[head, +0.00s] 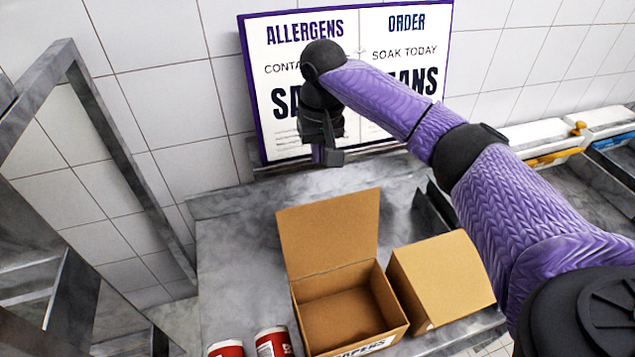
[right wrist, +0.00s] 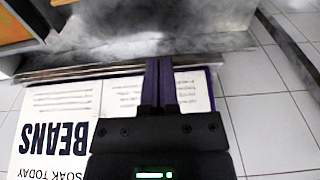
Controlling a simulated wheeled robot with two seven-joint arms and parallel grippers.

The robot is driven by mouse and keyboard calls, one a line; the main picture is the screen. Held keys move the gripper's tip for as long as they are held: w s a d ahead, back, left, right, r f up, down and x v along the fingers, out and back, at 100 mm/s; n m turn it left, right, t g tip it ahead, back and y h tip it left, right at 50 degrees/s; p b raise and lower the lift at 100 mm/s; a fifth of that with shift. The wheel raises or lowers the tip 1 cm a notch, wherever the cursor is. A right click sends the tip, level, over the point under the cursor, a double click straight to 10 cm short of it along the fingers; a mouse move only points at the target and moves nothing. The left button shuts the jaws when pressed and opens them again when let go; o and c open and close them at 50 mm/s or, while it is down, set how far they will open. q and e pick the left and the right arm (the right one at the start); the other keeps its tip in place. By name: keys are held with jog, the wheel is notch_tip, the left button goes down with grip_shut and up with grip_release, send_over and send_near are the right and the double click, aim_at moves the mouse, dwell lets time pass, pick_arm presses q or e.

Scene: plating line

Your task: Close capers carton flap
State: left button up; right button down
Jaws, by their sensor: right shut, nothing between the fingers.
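The capers carton (head: 352,318) is an open cardboard box at the front of the grey counter, its label partly cut off by the lower picture edge. Its flap (head: 330,232) stands up from the far rim, and the inside looks empty. My right gripper (head: 325,157) is shut and empty. It points down behind the flap, in front of the sign, apart from the carton. In the right wrist view its purple fingers (right wrist: 158,84) lie together over the sign and counter edge. My left gripper is not in view.
A second cardboard box (head: 443,278) stands right of the carton. Two red and white cans (head: 272,343) stand at its left. The sign (head: 284,85) is at the wall, a metal frame (head: 122,160) at the left. The counter's back left is clear.

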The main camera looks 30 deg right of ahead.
jog(key=s+f+p, duration=0.2)
jog(key=s+f, duration=0.1)
jog(key=f, duration=0.3)
jog(key=shift+a+f, duration=0.35)
